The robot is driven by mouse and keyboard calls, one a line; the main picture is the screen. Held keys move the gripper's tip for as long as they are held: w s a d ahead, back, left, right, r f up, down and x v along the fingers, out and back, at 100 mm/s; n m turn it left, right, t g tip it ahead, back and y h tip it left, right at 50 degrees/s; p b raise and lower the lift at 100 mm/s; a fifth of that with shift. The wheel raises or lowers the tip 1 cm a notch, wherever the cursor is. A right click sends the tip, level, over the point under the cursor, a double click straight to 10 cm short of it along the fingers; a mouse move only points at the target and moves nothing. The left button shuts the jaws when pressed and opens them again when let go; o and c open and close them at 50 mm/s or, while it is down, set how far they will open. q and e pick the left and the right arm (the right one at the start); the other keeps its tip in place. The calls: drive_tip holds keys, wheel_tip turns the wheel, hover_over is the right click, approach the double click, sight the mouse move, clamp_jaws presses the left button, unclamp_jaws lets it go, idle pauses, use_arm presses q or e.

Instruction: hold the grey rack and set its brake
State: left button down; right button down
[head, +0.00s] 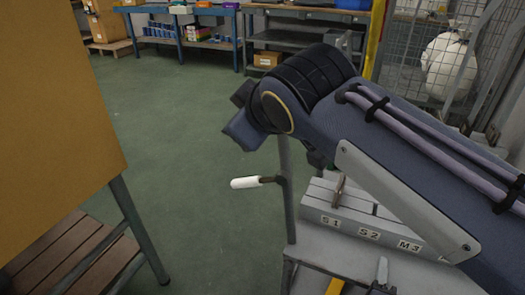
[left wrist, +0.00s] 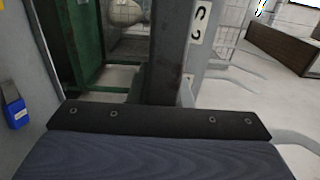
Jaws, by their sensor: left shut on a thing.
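The grey rack (head: 330,247) stands at the lower right of the head view, with an upright grey post (head: 288,200) and a white side handle (head: 245,182). My arm covers much of it. My left gripper (head: 318,158) is mostly hidden behind that arm, close to the post. In the left wrist view a dark grey post (left wrist: 172,50) rises straight in front of the gripper's black edge. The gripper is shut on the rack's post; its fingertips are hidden. I cannot make out the brake for certain. My right gripper is not in view.
Grey bins labelled S1, S2 and M3 (head: 365,228) sit on the rack. A tan board (head: 55,110) above brown slats stands at left. Open green floor (head: 190,150) lies between. A workbench (head: 210,40) and a wire cage (head: 410,50) stand behind.

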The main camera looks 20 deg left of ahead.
use_arm(q)
drive_tip(key=shift+f, duration=0.1)
drive_tip(key=c, duration=1.2)
unclamp_jaws()
drive_tip(key=shift+c, duration=0.2)
drive_tip(key=shift+s, duration=0.15)
